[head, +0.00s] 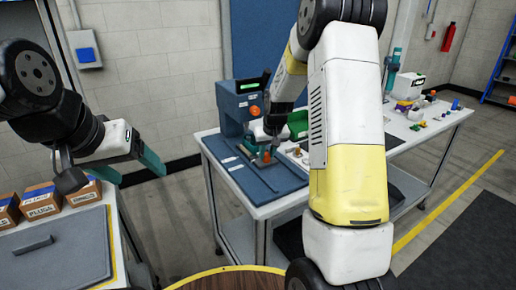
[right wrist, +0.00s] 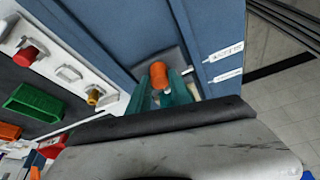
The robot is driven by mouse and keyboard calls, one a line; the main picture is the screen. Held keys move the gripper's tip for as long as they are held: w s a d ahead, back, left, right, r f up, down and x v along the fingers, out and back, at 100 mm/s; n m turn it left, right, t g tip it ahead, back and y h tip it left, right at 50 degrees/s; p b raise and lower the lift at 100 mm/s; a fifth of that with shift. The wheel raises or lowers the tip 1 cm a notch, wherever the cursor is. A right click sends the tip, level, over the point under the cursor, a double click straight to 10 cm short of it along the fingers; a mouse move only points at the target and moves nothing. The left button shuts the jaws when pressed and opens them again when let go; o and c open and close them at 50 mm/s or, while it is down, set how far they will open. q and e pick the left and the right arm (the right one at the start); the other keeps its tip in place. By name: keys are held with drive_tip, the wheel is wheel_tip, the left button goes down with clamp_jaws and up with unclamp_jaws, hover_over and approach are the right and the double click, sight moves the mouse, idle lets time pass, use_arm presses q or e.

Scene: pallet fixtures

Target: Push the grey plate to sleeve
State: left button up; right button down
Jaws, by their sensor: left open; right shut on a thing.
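My right gripper (right wrist: 165,95) is shut, its teal fingers on both sides of an orange cylindrical piece (right wrist: 158,73). A grey plate (right wrist: 183,58) shows under and behind this piece, against a blue surface; I cannot tell whether the two are joined. In the head view the right gripper (head: 264,154) is low over the blue fixture board (head: 270,182), in front of the blue machine, and its arm hides part of the bench. My left gripper (head: 130,168) is open and empty at the left, above the floor gap between benches. I cannot make out a sleeve for certain.
The blue machine (head: 237,101) stands at the bench's back left. A green bin (right wrist: 36,102) and small fittings lie beside the fixture. At the left, labelled cardboard boxes (head: 41,202) stand behind a grey panel (head: 60,252). A yellow line (head: 450,200) marks the floor.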

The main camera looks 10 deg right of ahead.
drive_tip(key=shift+w+a, duration=0.15)
drive_tip(key=shift+w, duration=0.25)
drive_tip(key=c, duration=1.2)
unclamp_jaws()
drive_tip(key=shift+v, duration=3.9)
